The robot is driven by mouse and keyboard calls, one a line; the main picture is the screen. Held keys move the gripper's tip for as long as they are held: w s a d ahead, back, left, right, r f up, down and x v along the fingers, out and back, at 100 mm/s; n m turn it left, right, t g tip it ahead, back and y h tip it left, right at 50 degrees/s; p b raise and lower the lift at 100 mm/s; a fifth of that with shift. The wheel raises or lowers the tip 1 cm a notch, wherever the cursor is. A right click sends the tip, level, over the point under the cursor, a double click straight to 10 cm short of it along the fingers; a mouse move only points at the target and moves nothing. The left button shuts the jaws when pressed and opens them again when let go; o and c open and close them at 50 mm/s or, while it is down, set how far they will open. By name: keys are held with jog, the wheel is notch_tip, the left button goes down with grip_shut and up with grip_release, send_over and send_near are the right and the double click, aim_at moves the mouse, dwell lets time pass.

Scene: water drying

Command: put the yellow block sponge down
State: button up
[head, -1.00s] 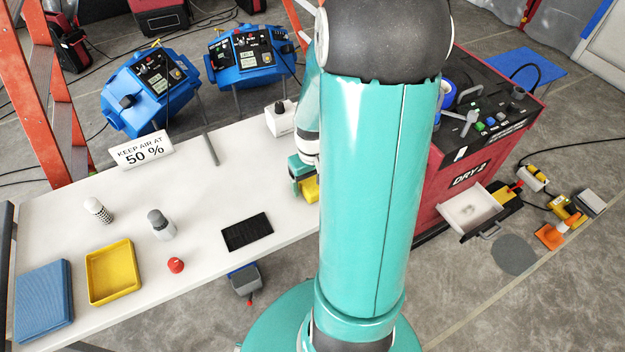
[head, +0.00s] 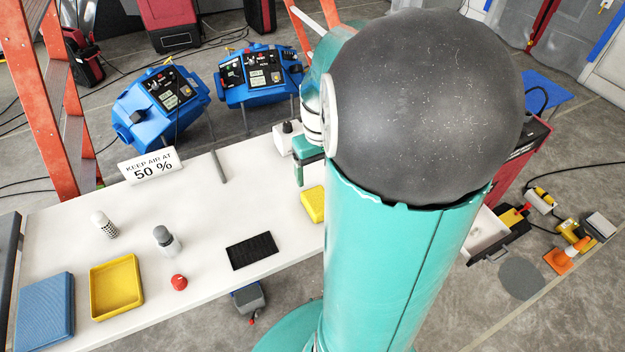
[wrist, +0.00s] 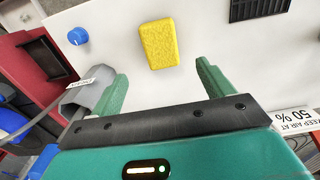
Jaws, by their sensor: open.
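The yellow block sponge (head: 313,204) lies flat on the white table near its right end, partly hidden behind my arm in the head view. In the wrist view the whole sponge (wrist: 158,44) shows on the bare tabletop, beyond the fingertips and roughly between their lines. My gripper (wrist: 160,80) is open and empty, with its two green fingers spread wide and apart from the sponge. In the head view my gripper (head: 299,172) is above the table, behind the sponge; one finger shows.
A black ribbed mat (head: 252,251) lies left of the sponge. A white box (head: 288,138) stands behind my gripper. Clear tabletop (head: 230,215) surrounds the sponge's left side.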

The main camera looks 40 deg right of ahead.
jog(key=s+a+r+n+t, duration=0.1)
jog(key=a+r+t, duration=0.1)
jog(key=a+r, duration=0.2)
jog(key=s+a+r+n+t, duration=0.1)
jog(key=a+r, duration=0.4)
jog(key=a, duration=0.6)
jog(key=s+a+r+n+t, duration=0.1)
jog(key=a+r, duration=0.3)
jog(key=a, duration=0.4)
jog(key=shift+s+r+t, duration=0.15)
jog(key=shift+s+t, duration=0.65)
jog(key=shift+d, duration=0.15)
